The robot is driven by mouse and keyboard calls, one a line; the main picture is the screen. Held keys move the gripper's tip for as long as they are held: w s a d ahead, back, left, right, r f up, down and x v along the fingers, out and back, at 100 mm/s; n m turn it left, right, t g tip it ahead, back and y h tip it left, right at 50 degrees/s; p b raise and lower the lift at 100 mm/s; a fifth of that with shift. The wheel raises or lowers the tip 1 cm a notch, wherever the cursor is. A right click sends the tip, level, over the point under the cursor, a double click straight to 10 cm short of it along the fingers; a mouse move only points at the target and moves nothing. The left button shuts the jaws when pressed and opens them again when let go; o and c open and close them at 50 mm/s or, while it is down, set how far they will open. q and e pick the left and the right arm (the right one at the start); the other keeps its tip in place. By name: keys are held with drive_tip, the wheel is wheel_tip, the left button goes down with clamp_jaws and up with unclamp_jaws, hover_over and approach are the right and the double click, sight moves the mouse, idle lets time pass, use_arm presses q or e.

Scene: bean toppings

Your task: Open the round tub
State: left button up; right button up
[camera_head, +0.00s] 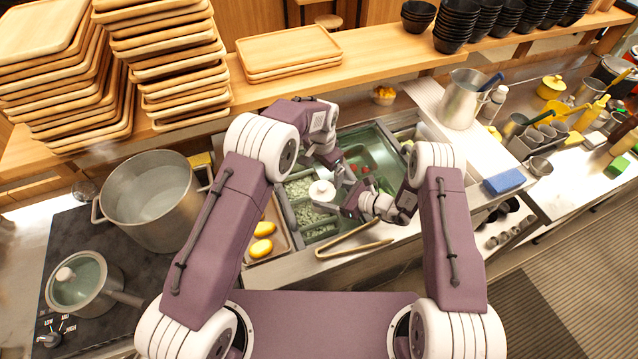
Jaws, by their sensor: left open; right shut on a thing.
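A small white round tub (322,191) with a knob-like top shows among the topping compartments, near the middle of the camera_head view. My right gripper (338,208) reaches in from the right and is shut at the tub's near right side. It appears to hold the tub, but the contact is small and partly hidden. My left gripper (345,177) is open, pointing down just right of and behind the tub. I cannot tell whether it touches the tub. The knob and a lid seem to be on top of the tub.
Wooden tongs (354,249) lie on the counter's front edge. A tray (279,238) with yellow food is at the left. A big pot (153,200) stands on the stove, and wooden trays (289,51) sit on the shelf behind.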

sight(322, 186)
use_arm(q)
drive_tip(key=shift+s+a+f+n+t, duration=0.1)
drive_tip(key=shift+s+a+n+t, duration=0.1)
drive_tip(key=shift+n, duration=0.4)
drive_tip(key=shift+s+a+f+n+t, duration=0.1)
drive_tip(key=shift+s+n+t, duration=0.1)
drive_tip(key=shift+n, duration=0.4)
drive_tip(key=s+n, duration=0.1)
drive_tip(key=r+n, duration=0.1)
drive_tip(key=s+t, duration=0.1)
drive_tip(key=shift+s+a+r+n+h, duration=0.3)
drive_tip(key=shift+r+n+h, duration=0.1)
drive_tip(key=s+r+t, duration=0.1)
drive_tip(key=s+r, duration=0.2)
drive_tip(key=r, duration=0.1)
drive_tip(key=x, duration=1.2)
drive_tip(key=shift+s+a, duration=0.1)
drive_tip(key=shift+a, duration=0.05)
